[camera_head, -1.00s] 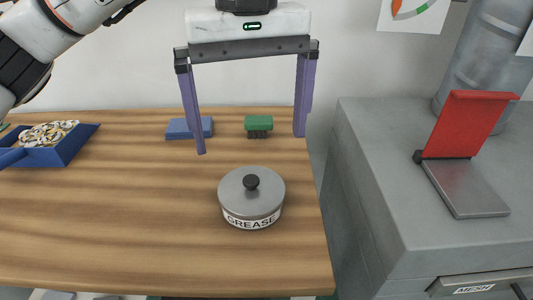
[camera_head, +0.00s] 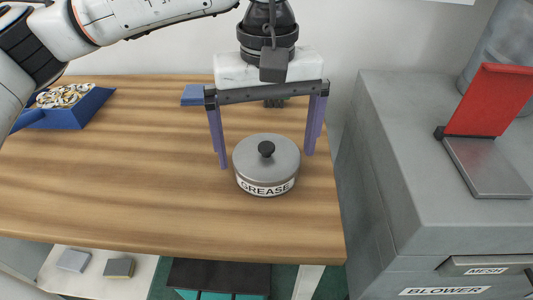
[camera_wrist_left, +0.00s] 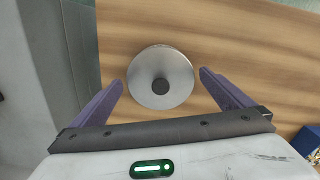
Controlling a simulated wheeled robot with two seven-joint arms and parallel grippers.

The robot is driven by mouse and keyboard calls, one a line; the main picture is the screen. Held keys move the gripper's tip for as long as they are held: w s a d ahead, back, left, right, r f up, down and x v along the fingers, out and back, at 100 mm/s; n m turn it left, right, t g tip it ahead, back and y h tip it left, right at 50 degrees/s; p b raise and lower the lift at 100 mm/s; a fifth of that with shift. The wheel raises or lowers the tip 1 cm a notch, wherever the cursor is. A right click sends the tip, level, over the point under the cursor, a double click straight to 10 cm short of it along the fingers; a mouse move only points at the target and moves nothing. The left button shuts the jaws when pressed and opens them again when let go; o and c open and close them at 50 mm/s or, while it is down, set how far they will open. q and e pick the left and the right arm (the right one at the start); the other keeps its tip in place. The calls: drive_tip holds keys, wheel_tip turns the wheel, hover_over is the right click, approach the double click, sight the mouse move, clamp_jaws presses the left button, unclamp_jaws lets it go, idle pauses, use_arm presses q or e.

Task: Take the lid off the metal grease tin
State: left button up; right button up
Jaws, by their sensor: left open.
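The grease tin (camera_head: 265,181) stands upright on the wooden table near its right edge, with a "GREASE" label on its side. Its grey metal lid (camera_head: 283,152) with a black knob (camera_head: 266,149) sits on top. In the left wrist view the lid (camera_wrist_left: 160,64) and knob lie just beyond and between the fingertips (camera_wrist_left: 161,78), with gaps on both sides. My right gripper is not in view.
A blue tray (camera_head: 66,115) of ring-shaped pieces stands at the table's left. A blue block (camera_head: 193,95) lies behind the gripper. A grey blower cabinet (camera_head: 430,230) with a raised red flap (camera_head: 487,100) stands to the right. The table's left middle is clear.

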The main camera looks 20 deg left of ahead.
use_arm(q)
drive_tip(key=c, duration=0.9)
drive_tip(key=shift+r, duration=0.1)
